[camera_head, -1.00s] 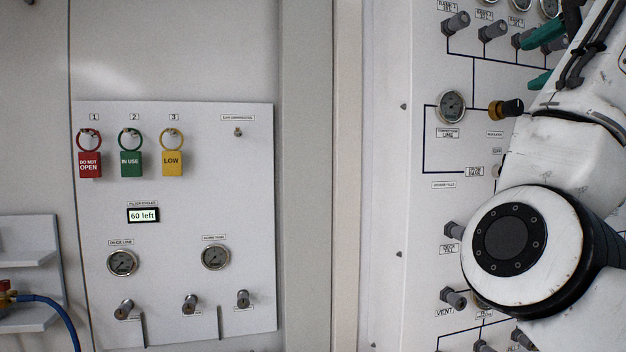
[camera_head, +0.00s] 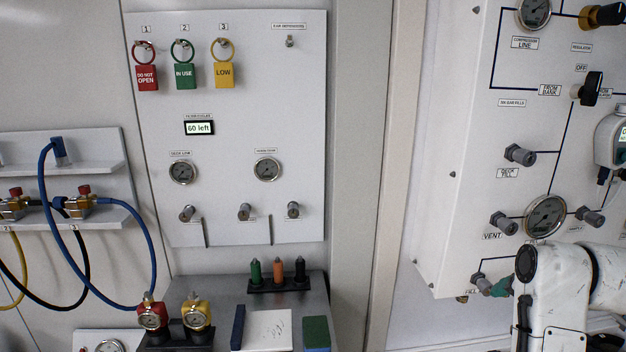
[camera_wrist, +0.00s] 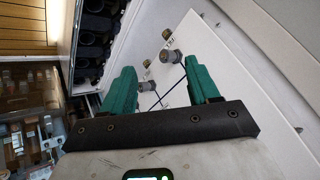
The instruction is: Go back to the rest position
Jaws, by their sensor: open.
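My gripper (camera_wrist: 162,90) shows in the wrist view with its two green fingers spread apart and nothing between them. Beyond the fingers is a white panel with grey knobs (camera_wrist: 151,87) and dark lines. In the head view my white arm is at the lower right, in front of the right fill panel (camera_head: 460,190). A green fingertip (camera_head: 500,287) shows there beside the lower fill knob (camera_head: 481,283); I cannot tell whether they touch. The rest of the gripper is hidden behind the arm.
A left panel (camera_head: 290,110) carries three tags, gauges and knobs. Below it a grey bench (camera_head: 235,285) holds a red gauge (camera_head: 152,316), a yellow gauge (camera_head: 196,312) and markers. Hoses hang from a shelf (camera_head: 100,150) at left. In the wrist view, dark racks (camera_wrist: 97,30) stand at upper left.

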